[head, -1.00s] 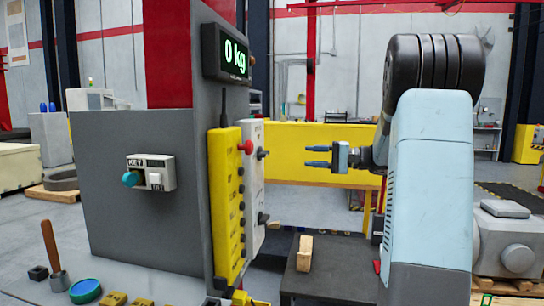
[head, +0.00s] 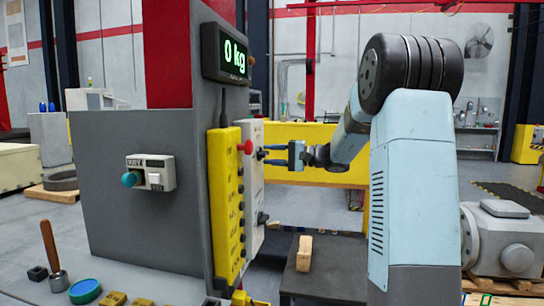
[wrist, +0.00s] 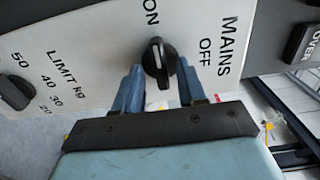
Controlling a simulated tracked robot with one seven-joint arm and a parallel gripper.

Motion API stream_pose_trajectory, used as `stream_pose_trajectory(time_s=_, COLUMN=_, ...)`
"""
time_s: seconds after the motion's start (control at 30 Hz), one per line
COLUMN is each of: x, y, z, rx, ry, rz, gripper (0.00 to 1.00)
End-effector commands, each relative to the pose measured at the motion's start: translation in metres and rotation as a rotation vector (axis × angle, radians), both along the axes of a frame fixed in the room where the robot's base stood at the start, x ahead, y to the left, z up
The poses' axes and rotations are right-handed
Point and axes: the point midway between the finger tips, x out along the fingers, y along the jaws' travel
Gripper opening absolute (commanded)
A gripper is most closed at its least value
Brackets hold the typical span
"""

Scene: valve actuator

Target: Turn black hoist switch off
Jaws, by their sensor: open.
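A black rotary knob (wrist: 158,62) sits on the white control panel (wrist: 90,60) between the labels ON and OFF, beside the word MAINS. Its white mark points towards ON. My gripper (wrist: 160,66) is open, with one blue fingertip on each side of the knob; I cannot tell whether they touch it. In the head view my gripper (head: 268,155) is at the upper part of the white panel (head: 252,200), pointing left at its face. The knob is small and partly hidden there.
A second black knob (wrist: 15,90) labelled LIMIT kg is on the same panel. A red button (head: 246,147) is close to my gripper, beside the yellow panel (head: 224,205). A display (head: 226,53) above reads 0 kg. A wooden block (head: 304,253) lies on a dark surface below.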

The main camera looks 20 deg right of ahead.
Motion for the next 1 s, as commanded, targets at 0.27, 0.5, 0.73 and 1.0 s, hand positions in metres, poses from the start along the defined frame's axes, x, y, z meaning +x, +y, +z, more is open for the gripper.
stream_pose_trajectory(time_s=0.27, x=0.0007, y=0.0013, z=-0.0001, rx=0.000, ry=0.000, rz=0.000, gripper=0.40)
stream_pose_trajectory(time_s=0.5, x=0.0006, y=0.0011, z=-0.0001, rx=0.000, ry=0.000, rz=0.000, gripper=0.19)
stream_pose_trajectory(time_s=0.73, x=0.0005, y=0.0010, z=-0.0006, rx=0.000, ry=0.001, rz=0.001, gripper=0.00)
stream_pose_trajectory(time_s=1.0, x=0.0003, y=0.0010, z=-0.0016, rx=0.001, ry=0.006, rz=0.001, gripper=0.00)
